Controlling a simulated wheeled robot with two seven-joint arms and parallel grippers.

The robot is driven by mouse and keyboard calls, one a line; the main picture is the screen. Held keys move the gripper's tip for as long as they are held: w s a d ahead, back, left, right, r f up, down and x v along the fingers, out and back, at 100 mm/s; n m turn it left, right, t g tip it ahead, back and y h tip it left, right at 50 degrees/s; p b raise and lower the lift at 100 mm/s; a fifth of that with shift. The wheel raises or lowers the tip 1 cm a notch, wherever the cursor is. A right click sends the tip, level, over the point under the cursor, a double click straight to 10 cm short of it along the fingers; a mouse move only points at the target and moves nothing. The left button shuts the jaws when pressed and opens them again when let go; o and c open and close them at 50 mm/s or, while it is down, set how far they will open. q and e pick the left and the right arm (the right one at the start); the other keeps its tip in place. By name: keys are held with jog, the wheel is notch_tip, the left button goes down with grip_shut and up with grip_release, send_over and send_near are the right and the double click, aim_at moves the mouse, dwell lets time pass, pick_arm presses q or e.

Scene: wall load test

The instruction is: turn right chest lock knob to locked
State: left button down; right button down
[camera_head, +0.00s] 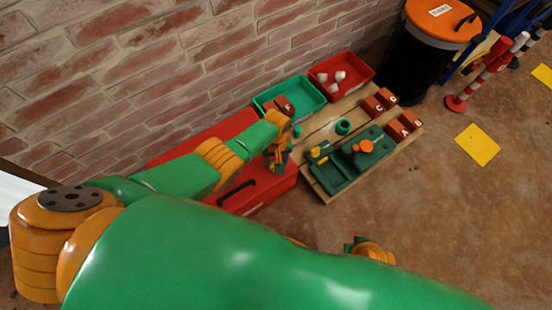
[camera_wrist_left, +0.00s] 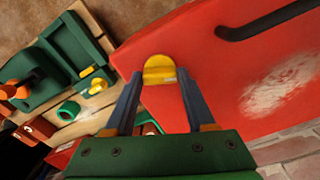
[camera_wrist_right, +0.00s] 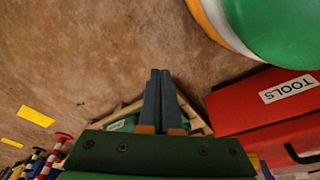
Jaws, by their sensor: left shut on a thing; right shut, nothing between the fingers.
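The red chest (camera_head: 275,185) stands against the brick wall and has a black handle. Its lid fills much of the left wrist view (camera_wrist_left: 225,85). A yellow knob (camera_wrist_left: 159,68) sits at the chest's edge. My left gripper (camera_wrist_left: 159,78) is shut on this knob, one finger on each side. In the head view my left gripper (camera_head: 278,158) hides the knob. I cannot read the knob's turn setting. My right gripper (camera_wrist_right: 160,75) is shut and empty over the floor, away from the chest. The chest's TOOLS label (camera_wrist_right: 289,89) shows in the right wrist view.
A wooden board (camera_head: 325,193) with a green fixture (camera_head: 350,165) and red lettered blocks lies right of the chest. Green (camera_head: 300,90) and red (camera_head: 358,69) bins stand behind. A black bin (camera_head: 415,55) with an orange lid is at the back. The front floor is open.

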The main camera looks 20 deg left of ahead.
pick_arm(q)
jog(key=shift+n, duration=2.2)
pick_arm(e)
jog(key=shift+s+f, duration=0.1)
jog(key=shift+f, duration=0.15)
jog(key=shift+s+d, duration=0.1)
pick_arm(q)
jog(key=shift+c, duration=1.2)
grip_release()
